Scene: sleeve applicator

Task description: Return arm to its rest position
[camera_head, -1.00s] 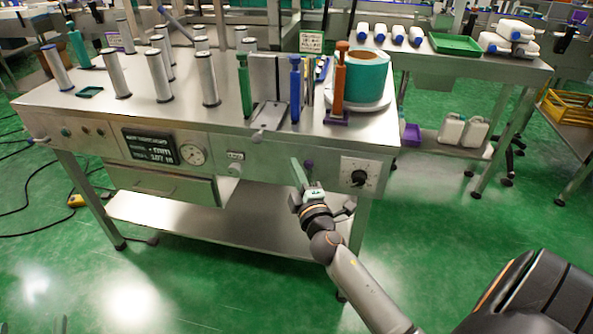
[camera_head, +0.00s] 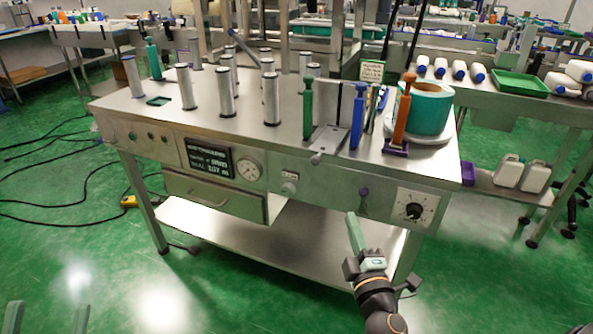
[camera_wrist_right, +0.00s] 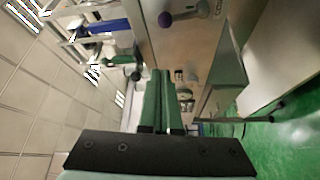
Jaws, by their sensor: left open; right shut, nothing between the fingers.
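My right gripper (camera_head: 354,225) is in front of the steel sleeve machine's bench (camera_head: 330,188), below its front panel and clear of it. Its green fingers are together with nothing between them. My left gripper (camera_head: 47,316) shows only as two green fingertips at the bottom left edge. They stand wide apart with nothing between them. The rest of the left arm is out of view.
The bench carries several steel posts (camera_head: 271,98), a green handle (camera_head: 307,103), a blue handle (camera_head: 357,117), an orange handle (camera_head: 404,110) and a teal roll (camera_head: 428,108). A drawer (camera_head: 215,194) stands slightly out. Green floor (camera_head: 110,270) is open in front.

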